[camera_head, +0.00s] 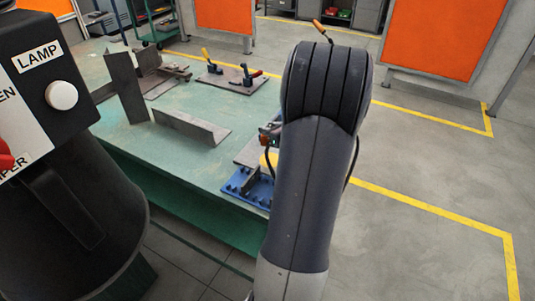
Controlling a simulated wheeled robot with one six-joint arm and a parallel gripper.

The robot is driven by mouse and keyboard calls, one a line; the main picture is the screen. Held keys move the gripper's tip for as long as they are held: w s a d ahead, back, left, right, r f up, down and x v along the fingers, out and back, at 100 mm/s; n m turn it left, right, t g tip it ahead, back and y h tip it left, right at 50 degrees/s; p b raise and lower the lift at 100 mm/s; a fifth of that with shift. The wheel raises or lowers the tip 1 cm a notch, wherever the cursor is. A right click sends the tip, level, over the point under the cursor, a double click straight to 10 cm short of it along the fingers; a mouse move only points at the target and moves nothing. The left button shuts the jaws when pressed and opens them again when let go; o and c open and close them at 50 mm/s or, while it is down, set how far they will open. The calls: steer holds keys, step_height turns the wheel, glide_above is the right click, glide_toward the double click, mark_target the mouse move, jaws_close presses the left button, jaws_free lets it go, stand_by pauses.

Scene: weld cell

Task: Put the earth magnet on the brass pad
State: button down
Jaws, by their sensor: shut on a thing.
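I cannot make out the earth magnet; my arm covers part of the bench's right end. A small yellow patch (268,161) shows at the left edge of my arm, just above a blue perforated fixture (238,186). It may be the brass pad, but too little shows to be sure. My gripper and whatever it holds are hidden behind my raised arm. A small dark part with an orange and a green spot shows beside the arm, with dark cable near it; I cannot tell what it belongs to.
A green workbench (185,163) bears an upright steel plate (126,88), an angle piece (190,126) and a plate with toggle clamps (228,78). A black control box (72,68) labelled LAMP fills the left foreground. Orange screens (440,35) stand behind. The floor at right is clear.

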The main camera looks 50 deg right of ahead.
step_height(320, 180, down, 8)
steer(key=shift+r+b, duration=0.25)
steer(key=shift+b, duration=0.1)
steer(key=shift+f, duration=0.15)
steer(key=c, duration=1.2)
jaws_free()
steer(key=shift+o, duration=0.2)
steer(key=shift+r, duration=0.25)
steer(key=v, duration=1.2)
